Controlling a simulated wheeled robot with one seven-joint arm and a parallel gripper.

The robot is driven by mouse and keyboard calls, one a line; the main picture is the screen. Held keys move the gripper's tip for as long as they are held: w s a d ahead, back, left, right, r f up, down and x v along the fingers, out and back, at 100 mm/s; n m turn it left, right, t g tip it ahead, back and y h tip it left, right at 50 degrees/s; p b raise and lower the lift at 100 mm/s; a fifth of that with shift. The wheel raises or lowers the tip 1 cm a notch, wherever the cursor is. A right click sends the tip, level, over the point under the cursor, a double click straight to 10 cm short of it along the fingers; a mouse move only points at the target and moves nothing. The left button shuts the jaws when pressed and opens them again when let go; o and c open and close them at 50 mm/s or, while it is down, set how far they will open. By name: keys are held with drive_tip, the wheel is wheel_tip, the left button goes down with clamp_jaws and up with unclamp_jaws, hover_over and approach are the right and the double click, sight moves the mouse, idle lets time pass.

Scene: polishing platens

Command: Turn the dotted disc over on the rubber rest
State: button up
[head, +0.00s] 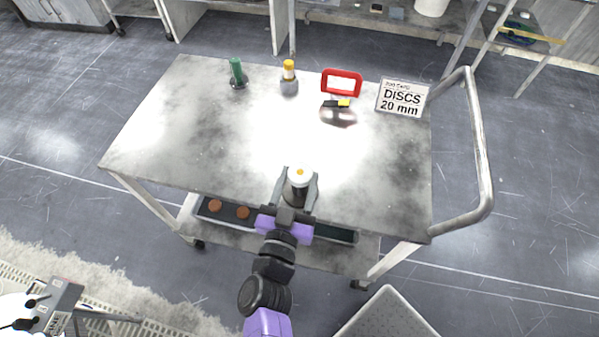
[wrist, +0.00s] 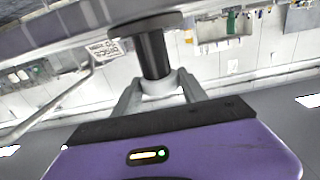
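The dotted disc (head: 300,173) is white with an orange dot on its upward face, in the head view. It sits at the top of a black post, which I take as the rubber rest (wrist: 153,52). The post stands upright on a wide grey base (wrist: 145,25) in the wrist view, which is upside down. My gripper (head: 299,186) has one finger on each side of the disc, near the cart's front edge. The fingers (wrist: 160,88) look very close to its rim. I cannot tell whether they touch it.
On the metal cart top (head: 190,130) stand a green bottle-like item (head: 236,72), a yellow-topped item (head: 289,78), a red frame (head: 341,82), a black-and-yellow item (head: 337,103) and a "DISCS 20 mm" sign (head: 402,98). A lower tray (head: 228,210) holds brown discs.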

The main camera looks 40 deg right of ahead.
sight(298, 179)
drive_tip(key=shift+c, duration=1.3)
drive_tip(key=shift+r+p, duration=3.35)
drive_tip(key=shift+r, duration=0.15)
